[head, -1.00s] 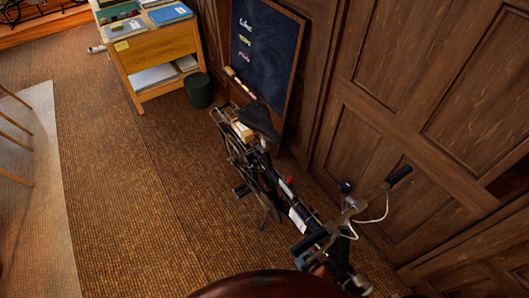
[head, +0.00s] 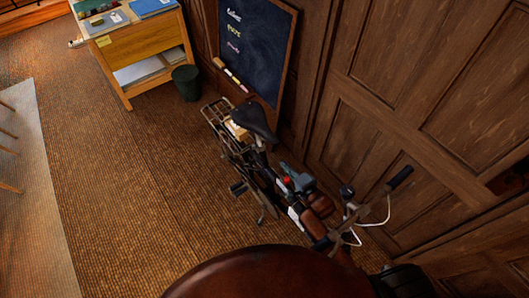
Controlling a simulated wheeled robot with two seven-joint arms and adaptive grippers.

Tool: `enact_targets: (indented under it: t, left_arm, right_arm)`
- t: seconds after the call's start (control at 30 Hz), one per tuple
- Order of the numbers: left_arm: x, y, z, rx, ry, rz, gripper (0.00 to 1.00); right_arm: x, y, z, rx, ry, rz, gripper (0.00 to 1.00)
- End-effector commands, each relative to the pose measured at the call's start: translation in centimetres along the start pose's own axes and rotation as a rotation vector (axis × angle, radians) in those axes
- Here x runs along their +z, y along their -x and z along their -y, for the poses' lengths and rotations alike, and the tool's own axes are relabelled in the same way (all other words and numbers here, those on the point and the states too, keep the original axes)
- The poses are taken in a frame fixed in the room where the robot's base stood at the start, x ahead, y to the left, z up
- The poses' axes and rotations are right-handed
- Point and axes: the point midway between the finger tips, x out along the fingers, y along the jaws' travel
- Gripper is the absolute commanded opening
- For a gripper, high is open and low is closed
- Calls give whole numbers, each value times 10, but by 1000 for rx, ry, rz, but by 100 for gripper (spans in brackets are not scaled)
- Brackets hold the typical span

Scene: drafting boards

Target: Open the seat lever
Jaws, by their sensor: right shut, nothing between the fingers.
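A bicycle stands in the middle of the view, with a black saddle (head: 257,121) on its seat post. The seat lever is too small to make out for certain. A small red part (head: 287,181) shows on the frame below and in front of the saddle. My right gripper (head: 284,169) is shut and empty. It appears over the frame, in front of the saddle and close to the red part. I cannot tell whether it touches the bicycle. My arm hides part of the frame and the near handlebar. My left gripper is out of view.
The handlebar (head: 399,178) with its brake cable stands at the right, near the panelled wall (head: 379,60). A chalkboard (head: 257,45) leans behind the saddle. A dark bin (head: 186,83) and a wooden desk (head: 150,52) stand farther back.

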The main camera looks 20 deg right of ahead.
Motion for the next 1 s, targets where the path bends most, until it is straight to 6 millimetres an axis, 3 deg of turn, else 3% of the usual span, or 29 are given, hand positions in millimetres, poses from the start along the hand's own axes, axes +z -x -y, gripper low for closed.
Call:
enact_targets:
  t: [0.37, 0.53, 1.0]
  left_arm:
    - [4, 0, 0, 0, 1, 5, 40]
    - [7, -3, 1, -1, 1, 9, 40]
    - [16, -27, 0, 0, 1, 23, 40]
  right_arm:
    - [4, -3, 3, 1, -29, 7, 0]
    - [4, -14, 2, 1, -28, 7, 0]
    - [2, -104, 0, 2, -28, 4, 0]
